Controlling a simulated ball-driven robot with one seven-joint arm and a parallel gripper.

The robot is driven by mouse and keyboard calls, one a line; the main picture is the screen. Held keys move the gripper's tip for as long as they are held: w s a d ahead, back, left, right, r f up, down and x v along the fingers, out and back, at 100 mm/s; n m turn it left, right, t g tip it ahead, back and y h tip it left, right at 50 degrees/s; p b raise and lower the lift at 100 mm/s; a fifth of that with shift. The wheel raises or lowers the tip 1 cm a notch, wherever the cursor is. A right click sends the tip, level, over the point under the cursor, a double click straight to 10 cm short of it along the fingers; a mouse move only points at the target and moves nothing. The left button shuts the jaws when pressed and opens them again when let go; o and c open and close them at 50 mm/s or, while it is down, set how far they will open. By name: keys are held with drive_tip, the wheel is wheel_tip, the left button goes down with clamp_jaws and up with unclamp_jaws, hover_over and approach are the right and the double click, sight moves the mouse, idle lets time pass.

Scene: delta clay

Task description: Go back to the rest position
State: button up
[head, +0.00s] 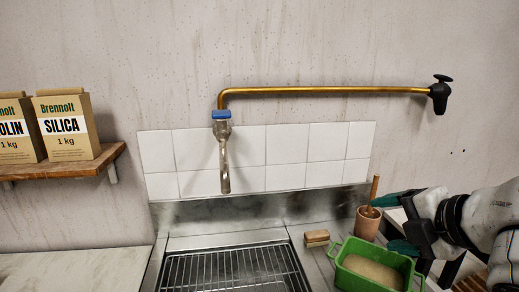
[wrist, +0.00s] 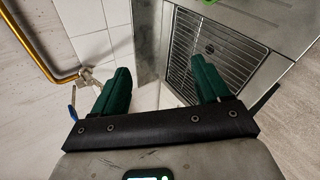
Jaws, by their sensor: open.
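My gripper (head: 388,222) is at the right of the head view, beside the terracotta cup and above the green tub's far edge. Its two green fingers are spread apart with nothing between them. In the wrist view the open gripper (wrist: 162,92) points toward the white tiles and the steel sink with its wire grid. My white and black arm reaches in from the right edge of the head view.
A green tub (head: 345,274) holds tan material. A terracotta cup (head: 367,226) with a wooden handle and a brush (head: 317,237) stand near the sink grid (head: 235,272). A tap (head: 223,160), a brass pipe (head: 320,89) and a shelf (head: 70,164) with bags line the wall.

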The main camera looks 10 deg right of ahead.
drive_tip(key=s+a+f+m+g+b, duration=0.1)
drive_tip(key=s+a+f+m+b, duration=0.15)
drive_tip(key=f+m, duration=0.65)
drive_tip(key=s+a+f+m+g+b, duration=0.15)
drive_tip(key=a+f+m, duration=0.35)
drive_tip(key=f, duration=0.8)
drive_tip(key=s+d+f+m+g+h, duration=0.1)
drive_tip(key=s+d+f+m+g, duration=0.1)
drive_tip(key=s+f, duration=0.9)
drive_tip(key=s+d+f+m+g+h+b, duration=0.1)
drive_tip(key=s+d+f+m+g, duration=0.2)
drive_tip(key=s+f, duration=0.8)
drive_tip(key=s+m+g, duration=0.2)
drive_tip(key=s+m, duration=0.1)
drive_tip(key=shift+d, duration=0.25)
